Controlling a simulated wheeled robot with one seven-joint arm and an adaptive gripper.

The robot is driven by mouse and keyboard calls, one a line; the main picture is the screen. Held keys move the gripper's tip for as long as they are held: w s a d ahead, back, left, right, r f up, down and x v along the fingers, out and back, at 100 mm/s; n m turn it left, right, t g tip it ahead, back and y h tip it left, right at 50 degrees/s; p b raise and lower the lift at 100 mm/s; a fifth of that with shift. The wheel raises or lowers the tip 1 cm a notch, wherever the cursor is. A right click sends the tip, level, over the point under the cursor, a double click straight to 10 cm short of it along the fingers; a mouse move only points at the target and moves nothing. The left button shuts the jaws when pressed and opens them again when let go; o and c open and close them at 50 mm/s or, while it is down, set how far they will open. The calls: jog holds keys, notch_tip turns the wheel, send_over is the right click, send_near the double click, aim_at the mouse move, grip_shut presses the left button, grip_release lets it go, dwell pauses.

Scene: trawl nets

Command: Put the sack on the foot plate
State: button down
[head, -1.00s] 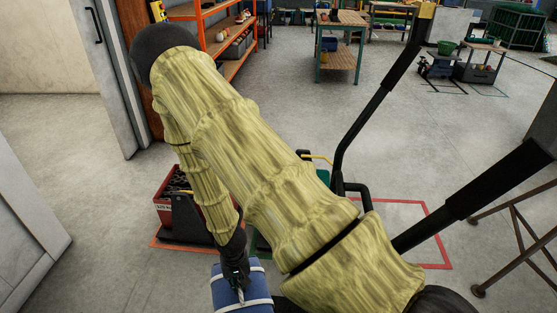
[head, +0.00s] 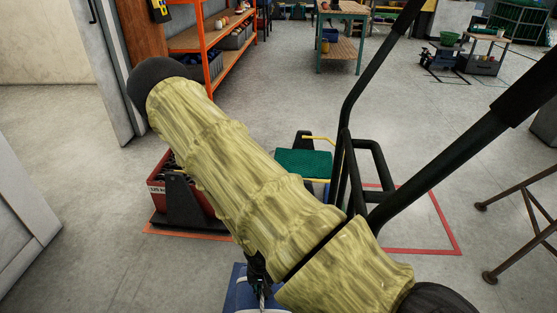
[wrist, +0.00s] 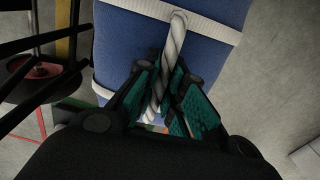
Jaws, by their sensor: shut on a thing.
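The sack (head: 240,296) is blue with white straps and a twisted grey rope handle. It hangs low at the bottom edge of the head view, partly hidden by my arm; its blue side fills the middle of the wrist view (wrist: 120,50). My gripper (wrist: 163,95) is shut on the rope handle, with teal pads on both sides of it. It shows only as a dark shape in the head view (head: 257,268). A black-framed truck with long handles (head: 374,165) stands right of the sack. I cannot make out a foot plate clearly; my arm covers the area around its base.
A green-topped piece (head: 303,163) with a yellow bar stands behind my arm. A red crate-like unit (head: 180,195) sits on an orange-marked floor patch at left. A brown trestle stand (head: 530,208) is at right. Shelves and a workbench (head: 342,40) are far back.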

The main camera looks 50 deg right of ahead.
aim_at(272, 298)
jog(key=shift+m, duration=0.6)
jog(key=f+b, duration=0.1)
jog(key=f, duration=0.1)
jog(key=s+d+f+b, duration=0.1)
jog(key=f+b, duration=0.1)
jog(key=s+f+b, duration=0.1)
jog(key=f, duration=0.1)
jog(key=shift+s+d+f, duration=0.2)
jog(key=shift+s+d, duration=0.05)
jog(key=shift+d, duration=0.1)
notch_tip(272, 298, down, 10)
jog(key=b, duration=0.4)
jog(key=shift+f, duration=0.1)
jog(key=c, duration=1.5)
grip_release()
